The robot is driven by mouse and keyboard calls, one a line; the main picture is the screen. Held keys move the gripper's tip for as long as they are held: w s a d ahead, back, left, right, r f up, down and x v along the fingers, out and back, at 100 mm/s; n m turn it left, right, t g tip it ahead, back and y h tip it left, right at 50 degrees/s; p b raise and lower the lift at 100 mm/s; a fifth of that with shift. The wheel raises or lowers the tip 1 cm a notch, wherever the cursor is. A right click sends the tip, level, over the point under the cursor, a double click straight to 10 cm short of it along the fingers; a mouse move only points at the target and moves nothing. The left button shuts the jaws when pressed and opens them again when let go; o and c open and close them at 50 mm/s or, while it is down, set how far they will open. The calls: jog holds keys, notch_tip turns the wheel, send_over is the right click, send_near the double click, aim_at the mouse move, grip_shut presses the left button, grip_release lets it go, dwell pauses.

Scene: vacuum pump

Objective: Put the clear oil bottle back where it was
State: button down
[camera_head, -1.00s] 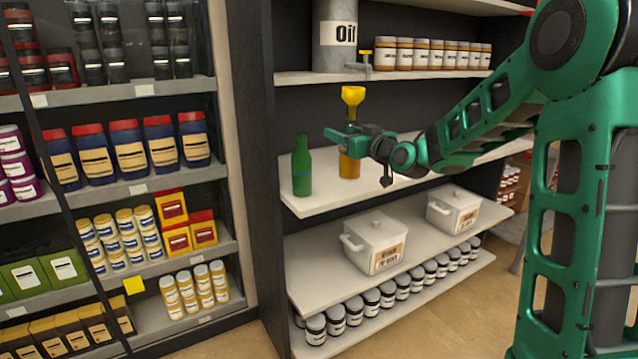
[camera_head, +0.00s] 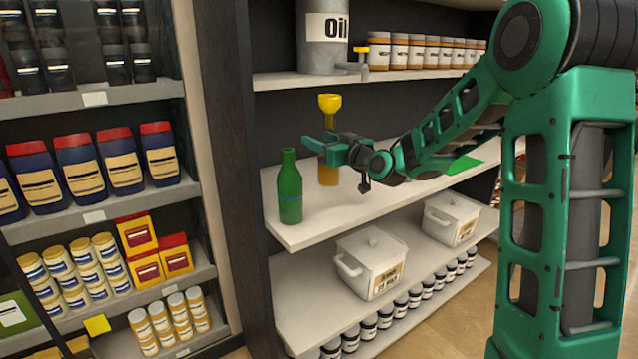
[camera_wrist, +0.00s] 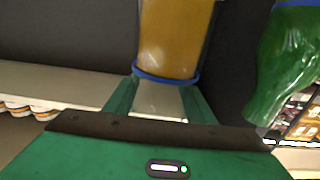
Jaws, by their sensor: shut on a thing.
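The clear oil bottle (camera_head: 328,170) holds amber oil and has a yellow funnel (camera_head: 329,103) on top. It is upright over the middle shelf, right of a green bottle (camera_head: 290,190). My gripper (camera_head: 326,142) is shut around its upper part. I cannot tell whether its base touches the shelf. In the wrist view the clear bottle (camera_wrist: 175,35) sits between my fingers, with a blue band and amber oil showing. The green bottle (camera_wrist: 290,60) is at the right there, apart from my gripper.
A green patch (camera_head: 462,164) lies on the middle shelf (camera_head: 330,222) to the right, partly behind my arm. White lidded containers (camera_head: 371,262) stand on the shelf below. A grey oil drum (camera_head: 323,55) with a tap is above. A dark upright (camera_head: 232,150) borders the left.

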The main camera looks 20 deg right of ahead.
aim_at(334, 172)
notch_tip(334, 172, down, 7)
jog(key=shift+a+f, duration=0.15)
jog(key=shift+a, duration=0.05)
jog(key=shift+f, duration=0.1)
dwell(0.4)
jog(key=c, duration=0.8)
grip_release()
jog(key=v, duration=1.2)
jog(key=shift+s, duration=0.1)
